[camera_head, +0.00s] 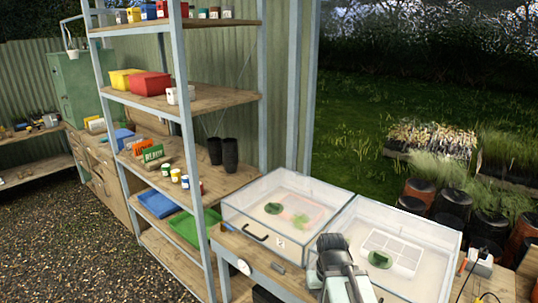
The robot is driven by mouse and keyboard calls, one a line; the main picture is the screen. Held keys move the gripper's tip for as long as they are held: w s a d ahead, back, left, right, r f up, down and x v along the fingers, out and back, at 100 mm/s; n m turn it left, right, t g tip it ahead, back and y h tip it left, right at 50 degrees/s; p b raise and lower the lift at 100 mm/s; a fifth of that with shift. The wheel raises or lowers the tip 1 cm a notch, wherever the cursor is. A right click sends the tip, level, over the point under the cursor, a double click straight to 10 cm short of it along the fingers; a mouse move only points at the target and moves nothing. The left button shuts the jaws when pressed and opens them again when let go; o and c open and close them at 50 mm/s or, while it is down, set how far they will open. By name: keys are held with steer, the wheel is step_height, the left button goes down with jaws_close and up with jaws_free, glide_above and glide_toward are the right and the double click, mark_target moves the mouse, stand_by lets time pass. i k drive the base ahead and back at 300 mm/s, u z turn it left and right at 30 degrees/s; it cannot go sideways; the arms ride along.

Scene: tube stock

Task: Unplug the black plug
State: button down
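A small white socket block (479,267) sits on the wooden bench at the lower right. A small dark shape on its top (484,252) looks like the black plug, standing in the block; it is too small to be sure. My arm rises from the bottom edge in front of the two clear boxes, with a dark rounded end (333,243). This end is well to the left of the socket block and apart from it. The fingertips cannot be made out, nor whether anything is between them.
Two clear lidded boxes (245,212) stand on the bench, the right one (432,236) between my arm and the socket block. Thin cables (487,295) lie at the bench's lower right. A loaded shelf rack (187,130) stands left. Dark pots (452,203) stand beyond the bench.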

mark_target(484, 254)
steer(key=z, duration=1.4)
